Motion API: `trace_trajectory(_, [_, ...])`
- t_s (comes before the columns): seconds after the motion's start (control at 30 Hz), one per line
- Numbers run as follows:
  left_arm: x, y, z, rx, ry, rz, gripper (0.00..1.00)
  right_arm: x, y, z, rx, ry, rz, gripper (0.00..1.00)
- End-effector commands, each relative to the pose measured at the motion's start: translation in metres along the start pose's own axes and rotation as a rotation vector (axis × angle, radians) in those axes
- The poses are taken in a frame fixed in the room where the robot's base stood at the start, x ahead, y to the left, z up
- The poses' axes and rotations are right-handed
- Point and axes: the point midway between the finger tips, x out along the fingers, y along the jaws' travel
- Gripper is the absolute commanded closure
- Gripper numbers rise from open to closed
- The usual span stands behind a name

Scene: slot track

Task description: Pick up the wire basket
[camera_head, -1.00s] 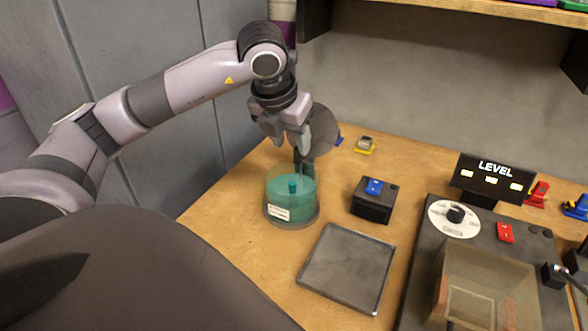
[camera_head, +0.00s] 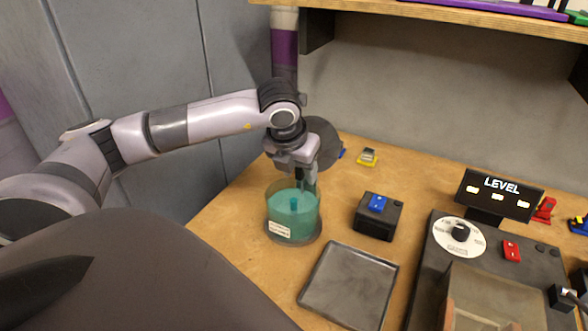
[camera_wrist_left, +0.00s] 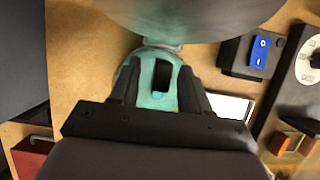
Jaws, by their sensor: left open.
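I cannot make out a wire basket with certainty. A clear round jar (camera_head: 293,228) with teal liquid and a white label stands on the bench; a small teal post (camera_head: 294,204) rises in its middle. A round grey lid (camera_head: 325,140) stands open behind it. My left gripper (camera_head: 304,184) points down at the jar's mouth, toward its back right. In the left wrist view, the open fingers (camera_wrist_left: 159,84) straddle the teal jar opening (camera_wrist_left: 150,68), with a dark slot showing between them. Whether they touch anything is unclear. My right gripper is out of view.
A grey square tray (camera_head: 350,285) lies in front right of the jar. A black box with a blue switch (camera_head: 377,204) stands right of it. Farther right are a dial panel (camera_head: 458,235), a LEVEL display (camera_head: 500,193) and an open tank (camera_head: 500,300). A shelf hangs above.

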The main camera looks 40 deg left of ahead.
Motion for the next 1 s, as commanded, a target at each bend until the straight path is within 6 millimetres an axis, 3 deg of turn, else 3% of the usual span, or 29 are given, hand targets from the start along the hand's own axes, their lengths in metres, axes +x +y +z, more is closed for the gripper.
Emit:
trace_trajectory(0.17, [0.000,0.000,0.000,0.000,0.000,0.000,0.56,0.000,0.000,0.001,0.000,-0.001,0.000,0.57])
trace_trajectory(0.3, [0.000,0.000,0.000,0.000,0.001,0.000,1.00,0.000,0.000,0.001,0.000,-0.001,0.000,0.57])
trace_trajectory(0.77, [-0.005,0.000,0.003,-0.001,-0.001,-0.001,1.00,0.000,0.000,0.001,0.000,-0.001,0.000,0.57])
trace_trajectory(1.0, [-0.033,-0.001,0.015,-0.001,-0.006,-0.004,1.00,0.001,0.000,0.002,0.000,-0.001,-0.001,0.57])
